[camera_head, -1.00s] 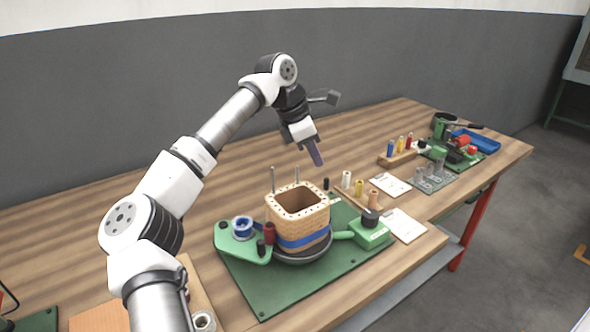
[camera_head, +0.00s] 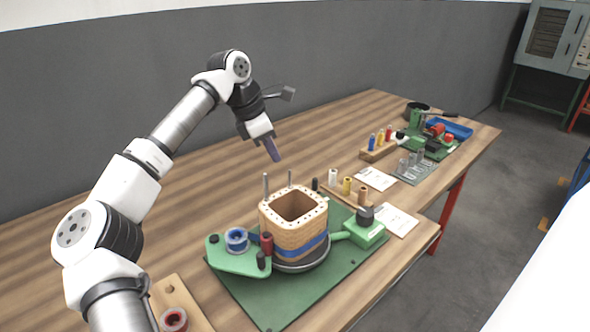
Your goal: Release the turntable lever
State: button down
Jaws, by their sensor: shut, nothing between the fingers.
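A square tan coil former (camera_head: 290,240) with a blue band stands on the dark round turntable (camera_head: 305,264), on a green base plate (camera_head: 290,303). A green block with a dark knob (camera_head: 366,216) sits at the right of the turntable, with a green arm (camera_head: 341,235) reaching toward it. I cannot tell for sure which part is the lever. My gripper (camera_head: 273,153) is shut and empty, pointing down in the air above and behind the former, apart from everything.
A green bracket (camera_head: 238,262) with a blue spool (camera_head: 237,240) stands left of the former. Two upright rods rise behind the former. A spool rack (camera_head: 347,193), white cards (camera_head: 396,221) and a blue tray (camera_head: 449,129) lie to the right. The table's back left is clear.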

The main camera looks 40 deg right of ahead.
aim_at(313, 183)
jog(key=p+x, duration=0.1)
jog(key=x, duration=0.8)
jog(key=shift+f, duration=0.25)
jog(key=d, duration=0.1)
jog(key=s+d+p, duration=0.1)
jog(key=d, duration=0.1)
jog(key=shift+s+d+p, duration=0.1)
jog(key=shift+s+p, duration=0.05)
jog(key=shift+p, duration=0.15)
jog(key=shift+s+d+f, duration=0.1)
jog(key=shift+d+f, duration=0.05)
jog(key=shift+d, duration=0.2)
jog(key=shift+s+d+m+g+p, duration=0.1)
jog(key=shift+d+m+g+p, duration=0.3)
jog(key=shift+m, duration=0.5)
jog(key=m, duration=0.1)
jog(key=m+y+p, duration=0.1)
jog(key=shift+s+d+m+g, duration=0.25)
jog(key=shift+d+m+g, duration=0.05)
jog(key=shift+d, duration=0.05)
jog(key=shift+s+d, duration=0.45)
jog(key=shift+s, duration=0.05)
jog(key=shift+s+d, duration=0.25)
jog(key=shift+s, duration=0.15)
